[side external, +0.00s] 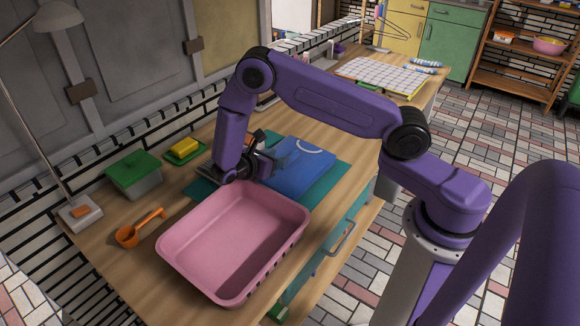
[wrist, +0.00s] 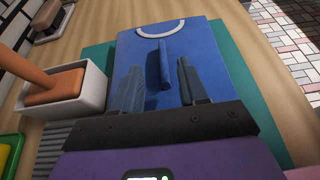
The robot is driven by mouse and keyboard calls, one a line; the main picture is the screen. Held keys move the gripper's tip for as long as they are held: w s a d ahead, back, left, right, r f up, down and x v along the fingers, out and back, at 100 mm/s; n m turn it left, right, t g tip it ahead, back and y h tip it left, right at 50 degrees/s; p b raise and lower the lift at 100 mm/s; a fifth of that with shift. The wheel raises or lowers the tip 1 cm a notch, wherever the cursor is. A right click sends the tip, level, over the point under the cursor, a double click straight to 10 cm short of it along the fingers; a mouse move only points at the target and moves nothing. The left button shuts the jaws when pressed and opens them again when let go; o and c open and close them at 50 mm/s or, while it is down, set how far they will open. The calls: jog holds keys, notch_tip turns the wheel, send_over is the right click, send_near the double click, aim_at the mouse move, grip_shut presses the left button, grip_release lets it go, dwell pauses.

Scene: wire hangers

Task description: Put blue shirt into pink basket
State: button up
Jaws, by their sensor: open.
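The blue shirt (side external: 305,168) lies folded on a teal mat (side external: 324,187) behind the pink basket. In the wrist view the shirt (wrist: 205,52) shows its pale curved collar at the far end and a raised fold standing up in its middle. My gripper (wrist: 160,85) is open, its two fingers apart over the shirt with the raised fold between and just beyond the tips. Whether the fingers touch the cloth I cannot tell. In the side view my gripper (side external: 264,160) is at the shirt's left edge. The pink basket (side external: 187,258) stands empty in front of my gripper.
An orange-handled tool sits in a white holder (wrist: 95,93) left of the shirt. A green-lidded box (side external: 133,172), yellow block (side external: 185,146) and orange scoop (side external: 127,236) are on the table's left. A lamp (side external: 80,213) stands at the left edge.

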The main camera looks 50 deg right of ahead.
aim_at(295, 152)
jog(key=shift+x, duration=4.1)
jog(key=shift+s+r, duration=0.15)
jog(key=shift+r, duration=0.05)
grip_shut()
